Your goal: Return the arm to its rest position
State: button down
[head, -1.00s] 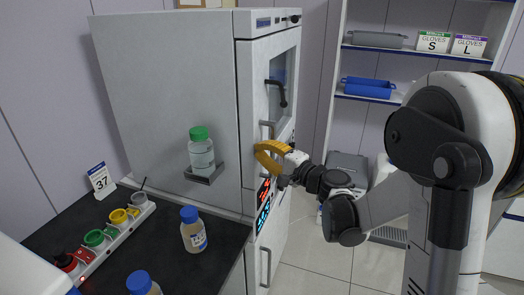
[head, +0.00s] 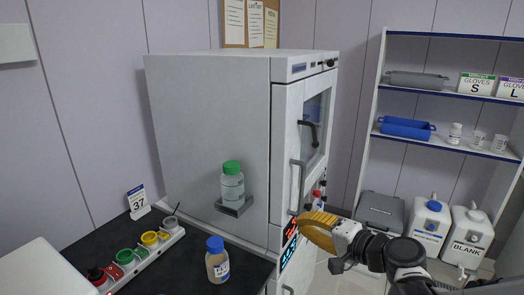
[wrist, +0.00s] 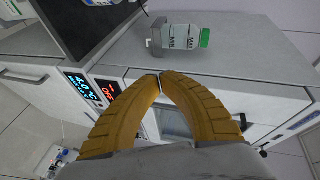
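My gripper (head: 304,224) has yellow ribbed fingers and is beside the front of the white incubator cabinet (head: 210,140), at the lower right in the head view. In the wrist view the two curved fingers (wrist: 158,82) meet at their tips, with nothing visible between them. My forearm runs off the lower right of the head view. Most of my arm is out of view.
A green-capped bottle (head: 232,185) sits on a small bracket on the cabinet's side. The cabinet's door handle (head: 297,186) is close to my gripper. A dark counter (head: 188,262) holds a blue-capped bottle (head: 217,265) and a rack of coloured cups (head: 140,262). Shelves (head: 455,147) stand at right.

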jog(key=s+a+f+n+g+h, duration=0.25)
jog(key=s+n, duration=0.25)
jog(key=s, duration=0.4)
jog(key=s+d+n+g+h, duration=0.2)
jog(key=s+d+h, duration=0.4)
jog(key=s, duration=0.4)
jog(key=shift+d+f+n, duration=0.25)
jog(key=shift+d+n, duration=0.1)
jog(key=shift+n, duration=0.55)
jog(key=shift+g, duration=0.25)
